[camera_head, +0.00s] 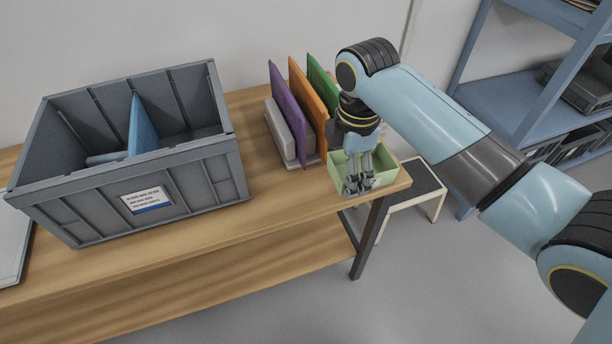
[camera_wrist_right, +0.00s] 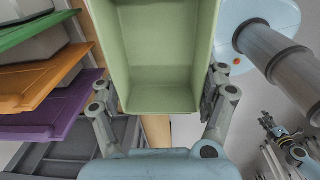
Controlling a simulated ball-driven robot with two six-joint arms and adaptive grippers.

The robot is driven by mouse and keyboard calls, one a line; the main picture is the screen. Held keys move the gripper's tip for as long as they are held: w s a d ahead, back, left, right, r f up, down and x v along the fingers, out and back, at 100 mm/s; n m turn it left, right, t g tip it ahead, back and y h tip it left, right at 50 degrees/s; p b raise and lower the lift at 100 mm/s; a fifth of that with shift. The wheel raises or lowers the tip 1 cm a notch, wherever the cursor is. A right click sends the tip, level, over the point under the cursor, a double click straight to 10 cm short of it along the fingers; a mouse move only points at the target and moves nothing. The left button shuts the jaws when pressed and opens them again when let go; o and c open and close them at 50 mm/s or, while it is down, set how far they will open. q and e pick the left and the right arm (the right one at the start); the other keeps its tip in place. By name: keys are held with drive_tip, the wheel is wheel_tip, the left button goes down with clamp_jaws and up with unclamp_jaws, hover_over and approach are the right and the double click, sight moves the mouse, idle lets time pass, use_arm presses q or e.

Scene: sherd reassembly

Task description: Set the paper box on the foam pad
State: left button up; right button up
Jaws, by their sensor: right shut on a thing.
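The light green open box (camera_head: 384,168), which I take for the paper box, is at the right end of the wooden table in the head view. It looks empty. My right gripper (camera_head: 357,184) points down and is shut on it. In the right wrist view the box (camera_wrist_right: 158,55) sits between the two fingers of that gripper (camera_wrist_right: 161,95). Whether it rests on the table or hangs just above is unclear. I cannot pick out a foam pad with certainty. What looks like my left gripper (camera_wrist_right: 285,145) shows small at the lower right there; its opening is unclear.
Purple (camera_head: 288,104), orange (camera_head: 309,103) and green (camera_head: 322,84) panels stand upright in a grey holder (camera_head: 281,133) left of the box. A large grey crate (camera_head: 195,177) with a blue divider stands further left. A low stool (camera_head: 415,182) is beyond the table's right edge.

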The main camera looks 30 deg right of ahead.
drive_tip(key=b, duration=0.1)
hover_over(300, 193)
drive_tip(key=f, duration=0.5)
drive_tip(key=shift+s+d+f, duration=0.1)
drive_tip(key=shift+s+f, duration=0.15)
drive_tip(key=shift+s, duration=0.05)
drive_tip(key=shift+w+f, duration=0.15)
drive_tip(key=shift+w, duration=0.05)
wheel_tip(300, 193, down, 2)
drive_tip(key=shift+f+b, duration=0.1)
drive_tip(key=shift+b, duration=0.3)
drive_tip(key=shift+f+p, duration=0.35)
drive_tip(key=shift+f, duration=0.3)
drive_tip(key=shift+f, duration=0.1)
drive_tip(key=o, duration=1)
drive_tip(key=shift+o, duration=0.2)
